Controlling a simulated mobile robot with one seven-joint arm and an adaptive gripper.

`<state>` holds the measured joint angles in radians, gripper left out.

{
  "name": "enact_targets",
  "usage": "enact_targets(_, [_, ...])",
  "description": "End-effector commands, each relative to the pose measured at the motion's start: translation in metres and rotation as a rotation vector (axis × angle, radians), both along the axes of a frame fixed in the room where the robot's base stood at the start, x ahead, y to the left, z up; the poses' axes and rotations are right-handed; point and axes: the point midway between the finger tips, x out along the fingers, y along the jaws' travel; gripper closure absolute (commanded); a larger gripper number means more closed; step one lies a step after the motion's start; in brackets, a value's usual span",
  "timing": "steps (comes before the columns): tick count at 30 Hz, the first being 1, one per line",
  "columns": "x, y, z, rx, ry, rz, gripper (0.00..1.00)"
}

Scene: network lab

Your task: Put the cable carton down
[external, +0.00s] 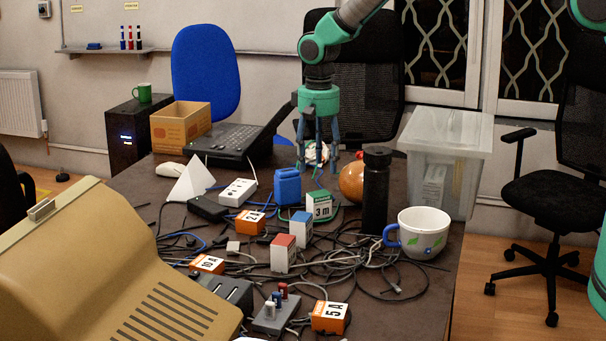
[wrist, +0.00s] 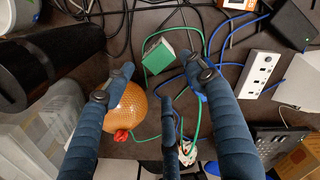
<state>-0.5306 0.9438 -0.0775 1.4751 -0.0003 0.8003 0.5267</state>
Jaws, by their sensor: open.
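The likely cable carton is the small white box with a green top marked "3 m" (external: 319,207). It stands upright on the dark table (external: 440,262) among loose cables. In the wrist view its green face (wrist: 168,50) shows just beyond the fingertips. My gripper (external: 318,168) points down behind the carton, with its fingers spread. In the wrist view my gripper (wrist: 163,82) is open, with nothing between the fingers. A green cable runs beside the carton.
An orange ball (external: 351,182), a black bottle (external: 375,190) and a mug (external: 423,232) stand to the right. A blue can (external: 287,187) is left of the carton. A clear bin (external: 462,170) stands at the right edge. Cables and small boxes clutter the front.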

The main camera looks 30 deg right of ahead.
Motion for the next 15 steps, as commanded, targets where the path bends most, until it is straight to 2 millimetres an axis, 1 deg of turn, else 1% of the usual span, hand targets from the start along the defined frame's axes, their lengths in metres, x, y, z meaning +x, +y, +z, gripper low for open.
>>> enact_targets(5, [0.002, -0.007, 0.016, 0.005, -0.008, -0.001, 0.44])
enact_targets(8, [0.002, -0.015, 0.034, 0.009, -0.016, -0.002, 0.44])
enact_targets(11, [0.003, -0.029, 0.059, 0.015, -0.028, -0.003, 0.44])
enact_targets(15, [0.001, -0.053, 0.102, 0.025, -0.048, -0.003, 0.44])
